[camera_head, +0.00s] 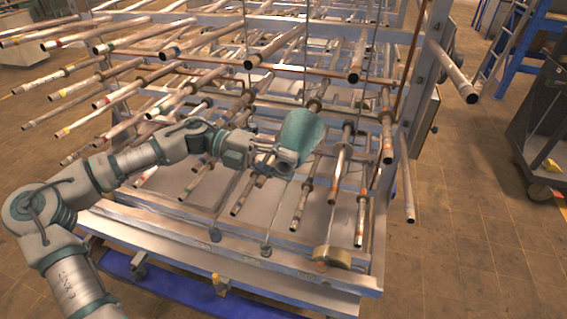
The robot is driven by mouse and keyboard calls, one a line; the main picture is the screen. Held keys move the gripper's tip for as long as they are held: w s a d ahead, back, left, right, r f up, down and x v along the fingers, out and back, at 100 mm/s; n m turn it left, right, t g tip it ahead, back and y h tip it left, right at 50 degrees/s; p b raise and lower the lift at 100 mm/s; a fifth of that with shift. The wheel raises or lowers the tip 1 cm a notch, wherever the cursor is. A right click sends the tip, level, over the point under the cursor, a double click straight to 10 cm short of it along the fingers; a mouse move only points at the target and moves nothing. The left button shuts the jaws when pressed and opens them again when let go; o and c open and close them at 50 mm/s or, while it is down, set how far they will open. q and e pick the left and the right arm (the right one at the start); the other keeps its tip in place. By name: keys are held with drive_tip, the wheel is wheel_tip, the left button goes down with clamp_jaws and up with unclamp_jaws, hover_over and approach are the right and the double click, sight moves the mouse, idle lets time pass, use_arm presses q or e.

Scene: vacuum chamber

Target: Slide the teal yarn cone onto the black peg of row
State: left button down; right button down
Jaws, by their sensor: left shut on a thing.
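The teal yarn cone (302,132) is in front of the rack's lower right part, tilted, with its round end facing down toward the camera. My left gripper (277,160) reaches in from the left and is shut on the cone at its lower near end. A peg with collars (315,104) shows just behind the cone's upper end. Whether a peg runs inside the cone is hidden. Several pegs have dark tips, so I cannot tell which is the black peg of the row. My right gripper is out of view.
The metal rack (330,270) carries many protruding pegs in rows, close around my left arm. A long peg (455,72) sticks out at the upper right. A dark cart (545,125) stands at the right. The tiled floor (470,220) between is clear.

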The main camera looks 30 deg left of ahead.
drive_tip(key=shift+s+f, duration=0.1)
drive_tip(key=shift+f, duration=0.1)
